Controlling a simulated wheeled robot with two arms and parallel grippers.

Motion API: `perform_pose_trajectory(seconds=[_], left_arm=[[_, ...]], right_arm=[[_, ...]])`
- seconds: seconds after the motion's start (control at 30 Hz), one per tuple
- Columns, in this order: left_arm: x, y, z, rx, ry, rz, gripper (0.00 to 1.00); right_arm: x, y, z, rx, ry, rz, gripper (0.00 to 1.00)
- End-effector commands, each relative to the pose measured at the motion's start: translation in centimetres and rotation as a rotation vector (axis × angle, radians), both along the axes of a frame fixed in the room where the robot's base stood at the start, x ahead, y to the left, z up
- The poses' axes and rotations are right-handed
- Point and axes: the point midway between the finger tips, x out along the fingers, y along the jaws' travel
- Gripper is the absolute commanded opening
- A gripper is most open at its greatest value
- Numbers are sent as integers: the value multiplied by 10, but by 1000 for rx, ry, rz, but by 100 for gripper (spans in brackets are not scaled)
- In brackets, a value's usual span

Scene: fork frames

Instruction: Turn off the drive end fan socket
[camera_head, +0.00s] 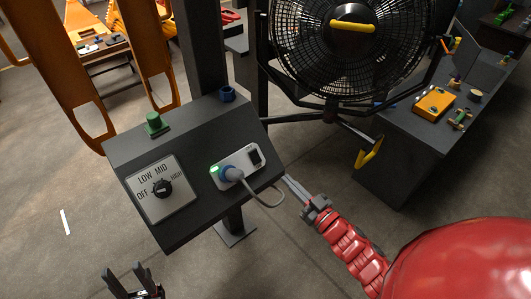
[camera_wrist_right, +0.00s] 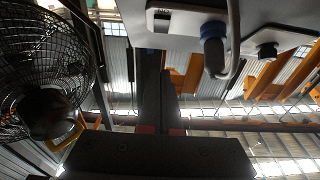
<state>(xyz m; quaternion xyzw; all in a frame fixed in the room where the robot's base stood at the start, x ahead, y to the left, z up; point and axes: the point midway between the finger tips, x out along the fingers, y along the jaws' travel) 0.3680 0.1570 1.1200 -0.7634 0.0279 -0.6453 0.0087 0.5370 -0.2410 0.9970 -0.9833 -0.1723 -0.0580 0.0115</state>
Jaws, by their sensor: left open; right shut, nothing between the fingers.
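The socket (camera_head: 225,178) is a white plate on a dark sloped console, with a lit green light, a blue plug (camera_head: 232,174) with a grey cable, and a black rocker switch (camera_head: 255,157) at its right end. In the right wrist view the blue plug (camera_wrist_right: 214,50) hangs at the top, close by. My right gripper (camera_head: 287,180) is shut and empty, just right of the console edge, apart from the switch. My left gripper (camera_head: 134,270) is open and empty at the bottom left, below the console. The black fan (camera_head: 310,60) stands behind.
The console (camera_head: 195,130) also bears a speed dial (camera_head: 162,187) pointing near OFF or LOW, a green button (camera_head: 154,122) and a blue ring (camera_head: 228,94). A dark bench (camera_head: 385,165) with small items stands right. An orange frame (camera_head: 75,80) stands left.

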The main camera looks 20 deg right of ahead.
Motion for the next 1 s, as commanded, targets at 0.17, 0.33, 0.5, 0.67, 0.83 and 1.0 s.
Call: perform_pose_trajectory(seconds=[0.17,0.33,0.5,0.67,0.83,1.0], left_arm=[[0,0,0,0,0,0,50],[0,0,2,0,0,0,50],[0,0,9,0,0,0,50],[0,0,17,0,0,0,50],[0,0,26,0,0,0,50],[0,0,32,0,0,0,50]], right_arm=[[0,0,0,0,-2,1,0],[10,4,3,0,-6,3,0],[38,16,10,0,-8,6,0],[71,29,15,1,-9,7,0],[101,38,13,2,-6,3,0],[114,42,-2,1,-3,0,0]])
